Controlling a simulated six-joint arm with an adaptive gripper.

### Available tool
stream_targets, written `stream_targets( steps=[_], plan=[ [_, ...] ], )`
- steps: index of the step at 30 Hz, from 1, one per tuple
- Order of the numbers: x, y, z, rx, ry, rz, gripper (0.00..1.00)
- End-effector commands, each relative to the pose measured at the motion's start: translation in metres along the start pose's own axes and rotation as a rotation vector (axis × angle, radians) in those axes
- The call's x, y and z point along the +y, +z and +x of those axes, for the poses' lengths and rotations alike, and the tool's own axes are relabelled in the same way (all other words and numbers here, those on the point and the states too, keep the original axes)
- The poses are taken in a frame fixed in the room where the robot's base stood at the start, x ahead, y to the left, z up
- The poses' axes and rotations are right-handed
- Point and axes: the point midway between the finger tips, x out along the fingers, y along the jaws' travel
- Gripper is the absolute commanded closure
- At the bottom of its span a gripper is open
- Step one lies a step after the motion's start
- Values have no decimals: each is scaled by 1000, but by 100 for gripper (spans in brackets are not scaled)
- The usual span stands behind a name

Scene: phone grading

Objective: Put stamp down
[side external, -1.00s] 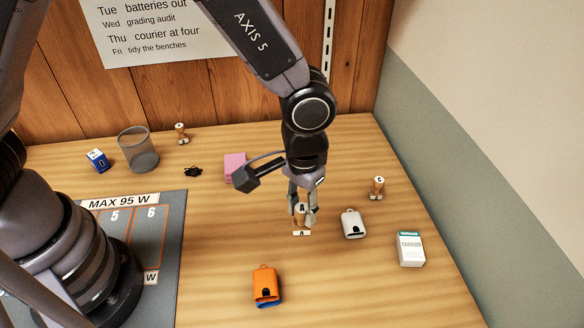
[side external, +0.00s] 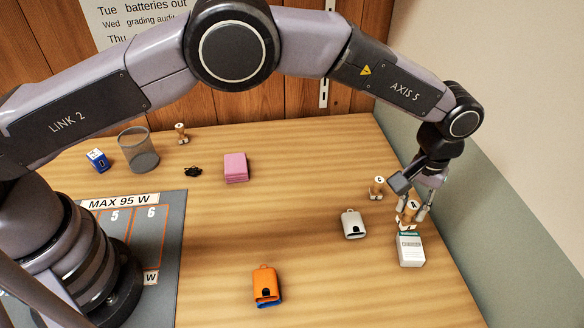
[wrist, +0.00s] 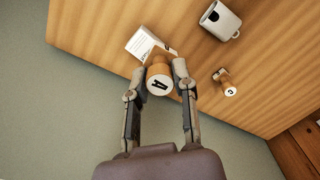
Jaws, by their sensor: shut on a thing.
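My gripper (side external: 415,207) is at the right side of the table, its two fingers shut on a wooden stamp (side external: 411,208) with an A on its top. The stamp is tilted in the side view, just behind a white box with a green top (side external: 411,252). In the wrist view the A stamp (wrist: 160,84) sits between the fingertips (wrist: 158,82), with the white box (wrist: 143,44) beyond it. I cannot tell whether the stamp touches the table or the box. The stamp's lower end is partly hidden.
A second stamp, marked C (side external: 377,187), stands just left of my gripper. A white holder (side external: 352,224) and an orange one (side external: 266,286) lie on the table. A pink block (side external: 236,167), mesh cup (side external: 139,149), and another stamp (side external: 181,134) are farther back. The wall is close on the right.

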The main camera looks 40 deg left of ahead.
Motion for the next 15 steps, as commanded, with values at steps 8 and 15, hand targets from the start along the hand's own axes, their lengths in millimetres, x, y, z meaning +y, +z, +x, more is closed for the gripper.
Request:
stream_targets(
  steps=[8, 15],
  plan=[
    [20, -20, 35, 0, 0, 0, 100],
    [25, -25, 41, 0, 0, 0, 100]
  ],
)
